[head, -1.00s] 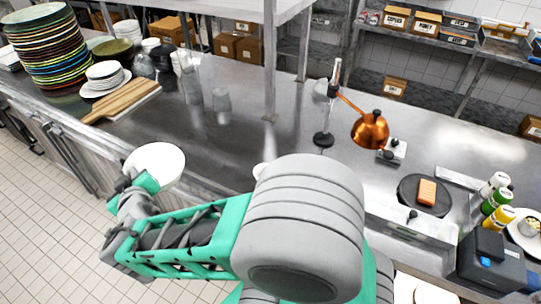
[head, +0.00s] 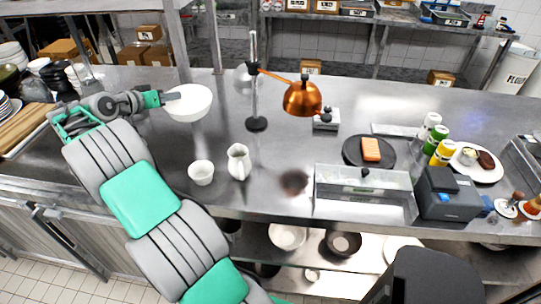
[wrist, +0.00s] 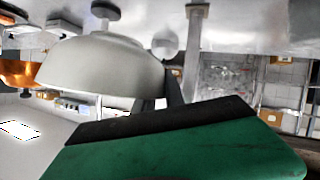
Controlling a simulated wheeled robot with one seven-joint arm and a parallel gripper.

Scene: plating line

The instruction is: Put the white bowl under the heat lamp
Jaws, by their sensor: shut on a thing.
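The white bowl (head: 188,108) is held at its left rim by my gripper (head: 168,98), above the steel counter. It looks upright in the head view. In the wrist view the bowl (wrist: 100,70) appears upside down with the rest of the scene, and one green finger with a black pad lies by its rim. The heat lamp has a copper shade (head: 302,98) on an arm from an upright stand (head: 256,123). The shade hangs to the right of the bowl, clearly apart from it. The copper shade also shows at the left edge of the wrist view (wrist: 20,73).
A small white cup (head: 201,173) and a white jug (head: 239,163) stand in front of the lamp stand. A dark round board with an orange block (head: 370,149), bottles and a clear-lidded box (head: 362,190) are to the right. The counter below the shade looks mostly clear.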

